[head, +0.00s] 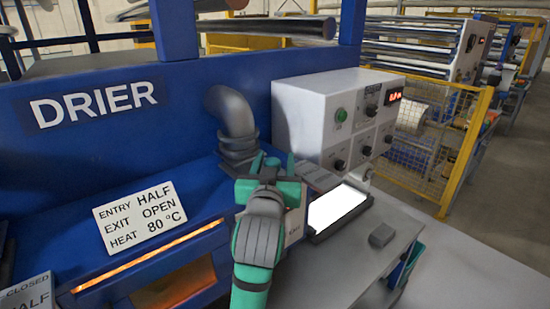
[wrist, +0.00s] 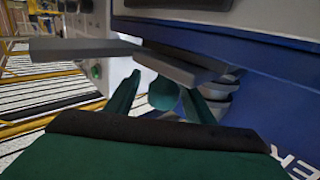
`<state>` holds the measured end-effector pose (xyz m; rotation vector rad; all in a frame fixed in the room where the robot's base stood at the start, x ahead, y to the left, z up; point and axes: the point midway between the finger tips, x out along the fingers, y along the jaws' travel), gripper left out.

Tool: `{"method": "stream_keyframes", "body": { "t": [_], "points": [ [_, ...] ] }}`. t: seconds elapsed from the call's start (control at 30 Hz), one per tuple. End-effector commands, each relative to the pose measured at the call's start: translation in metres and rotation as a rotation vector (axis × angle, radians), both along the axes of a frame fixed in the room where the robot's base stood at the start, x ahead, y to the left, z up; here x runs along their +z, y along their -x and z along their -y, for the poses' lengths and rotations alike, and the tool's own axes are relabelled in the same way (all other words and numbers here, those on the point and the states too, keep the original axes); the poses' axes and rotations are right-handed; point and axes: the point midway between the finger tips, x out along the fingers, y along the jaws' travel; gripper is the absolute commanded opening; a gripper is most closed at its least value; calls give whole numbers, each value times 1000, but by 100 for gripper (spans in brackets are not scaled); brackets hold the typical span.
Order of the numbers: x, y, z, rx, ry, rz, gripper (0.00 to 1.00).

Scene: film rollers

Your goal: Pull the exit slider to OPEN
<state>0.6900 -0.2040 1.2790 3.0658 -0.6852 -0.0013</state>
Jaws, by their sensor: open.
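My gripper (head: 271,163) is raised in front of the blue drier (head: 190,118), below and to the right of the grey elbow pipe (head: 236,122). Its green fingers stand apart in the wrist view (wrist: 161,84), with a rounded green piece between them; I cannot tell what that piece is. Nothing is clearly held. A small pale plate (head: 294,228) shows just right of my forearm, its lettering too small to be sure of. I cannot make out the exit slider; my arm covers that part of the drier. The sign (head: 140,214) reads ENTRY HALF, EXIT OPEN, HEAT 80 °C.
A white control box (head: 335,115) with knobs and a red display stands right of the pipe. A lit white panel (head: 338,206) and a small grey block (head: 381,235) are on the grey tabletop. A partly cut-off CLOSED/HALF label (head: 28,292) is at lower left.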

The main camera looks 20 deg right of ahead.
Motion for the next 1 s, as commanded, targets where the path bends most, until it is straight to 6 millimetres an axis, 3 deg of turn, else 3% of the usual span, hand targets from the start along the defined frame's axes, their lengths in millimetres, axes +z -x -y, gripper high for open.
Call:
{"method": "stream_keyframes", "body": {
  "t": [0.2,0.5,0.7,1.0],
  "points": [
    [0,-15,3,5,0,1,49],
    [0,-16,5,4,0,1,49],
    [0,-16,6,3,0,1,1],
    [0,-6,15,-1,0,1,0]
  ]
}}
